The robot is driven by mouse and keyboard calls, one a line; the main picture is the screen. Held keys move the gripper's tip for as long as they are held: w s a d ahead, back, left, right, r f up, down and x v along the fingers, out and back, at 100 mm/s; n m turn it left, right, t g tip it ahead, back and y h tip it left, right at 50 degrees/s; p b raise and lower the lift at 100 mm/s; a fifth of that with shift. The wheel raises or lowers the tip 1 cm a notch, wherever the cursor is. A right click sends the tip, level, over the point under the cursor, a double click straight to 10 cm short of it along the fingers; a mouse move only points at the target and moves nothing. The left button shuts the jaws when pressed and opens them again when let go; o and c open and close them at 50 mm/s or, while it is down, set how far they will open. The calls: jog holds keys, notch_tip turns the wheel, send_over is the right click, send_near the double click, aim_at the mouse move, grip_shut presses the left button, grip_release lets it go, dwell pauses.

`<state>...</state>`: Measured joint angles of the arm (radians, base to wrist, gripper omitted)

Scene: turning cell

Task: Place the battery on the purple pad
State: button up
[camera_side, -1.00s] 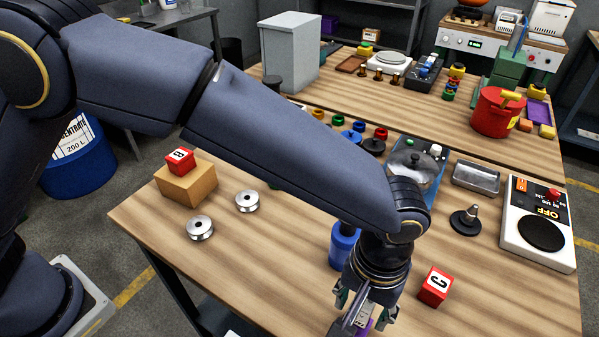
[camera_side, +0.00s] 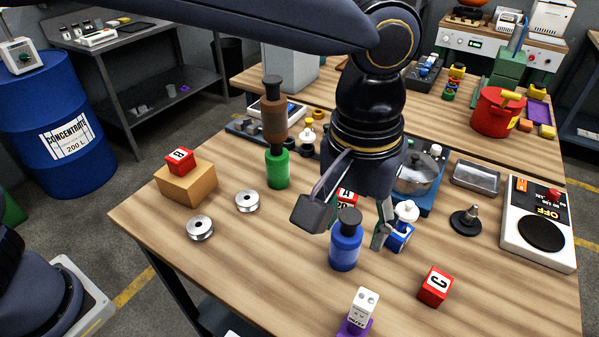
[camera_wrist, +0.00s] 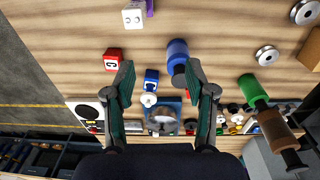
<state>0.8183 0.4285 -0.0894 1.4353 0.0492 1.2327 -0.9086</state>
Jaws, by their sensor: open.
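The battery (camera_side: 362,309) is a white block with two round terminals on top. It stands upright on the purple pad (camera_side: 352,330) near the table's front edge, and nothing touches it from above. The wrist view also shows the battery (camera_wrist: 132,17) and part of the purple pad (camera_wrist: 150,8) at the top. My gripper (camera_wrist: 159,74) is open and empty, its fingers wide apart. In the side view my gripper (camera_side: 380,236) is above and behind the battery, clear of it; its other finger is mostly hidden.
A blue bottle (camera_side: 345,247) and a blue cube (camera_side: 400,239) with a white piece above it are close to my gripper. A red C cube (camera_side: 435,287) is right of the battery. A green-and-brown stack (camera_side: 277,167) rises at left. The front-left table is clear.

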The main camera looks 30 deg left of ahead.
jog(key=w+a+r+t, duration=0.15)
jog(key=a+r, duration=0.35)
jog(key=a, duration=0.9)
jog(key=s+a+f+t, duration=0.1)
jog(key=s+a, duration=0.4)
jog(key=a, duration=0.5)
jog(key=s+a+t, duration=0.2)
jog(key=s+a, duration=0.4)
jog(key=a, duration=0.5)
jog(key=shift+a+f+t, duration=0.3)
jog(key=shift+f+t, duration=0.05)
jog(key=shift+f, duration=0.05)
